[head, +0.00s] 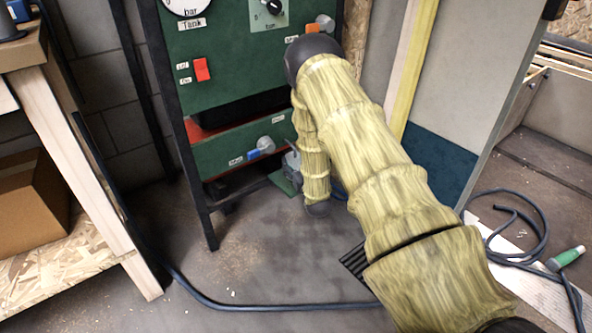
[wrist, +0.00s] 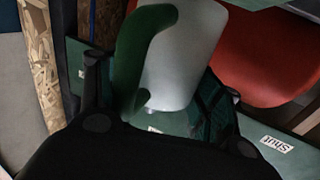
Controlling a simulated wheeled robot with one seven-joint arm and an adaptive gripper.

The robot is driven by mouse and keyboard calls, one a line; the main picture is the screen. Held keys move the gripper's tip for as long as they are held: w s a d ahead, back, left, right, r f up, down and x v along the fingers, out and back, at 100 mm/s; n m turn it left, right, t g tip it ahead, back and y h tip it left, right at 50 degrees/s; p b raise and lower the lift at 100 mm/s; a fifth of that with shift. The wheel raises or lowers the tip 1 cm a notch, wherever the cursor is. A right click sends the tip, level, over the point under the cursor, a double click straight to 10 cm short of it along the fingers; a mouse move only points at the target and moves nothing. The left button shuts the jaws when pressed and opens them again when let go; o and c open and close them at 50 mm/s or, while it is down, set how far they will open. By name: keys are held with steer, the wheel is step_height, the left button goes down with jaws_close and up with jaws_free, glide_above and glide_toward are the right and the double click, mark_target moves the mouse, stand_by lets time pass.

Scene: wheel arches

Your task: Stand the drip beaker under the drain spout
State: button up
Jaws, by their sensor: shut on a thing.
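The drip beaker (wrist: 188,62) shows in the wrist view as a pale, translucent cup with a dark green handle (wrist: 143,45) on its left. My gripper (wrist: 163,80) is shut on it, with a dark finger on either side. In the head view my arm covers most of the gripper, and only a small grey part shows by the lower panel, so I cannot make out the beaker clearly there. I cannot clearly pick out the drain spout in either view. The green rig (head: 228,62) carries a gauge, knobs and a lower green panel (head: 222,148).
A red switch (head: 202,69) and a blue lever (head: 254,154) are on the rig. A dark cable (head: 235,304) crosses the floor. A floor grate (head: 354,264) lies beside my arm. A wooden bench with a cardboard box (head: 32,203) stands at left.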

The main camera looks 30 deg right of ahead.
step_height(320, 180, down, 2)
steer(key=shift+b, duration=0.4)
steer(key=shift+r, duration=0.1)
steer(key=o, duration=1)
steer(key=shift+o, duration=0.2)
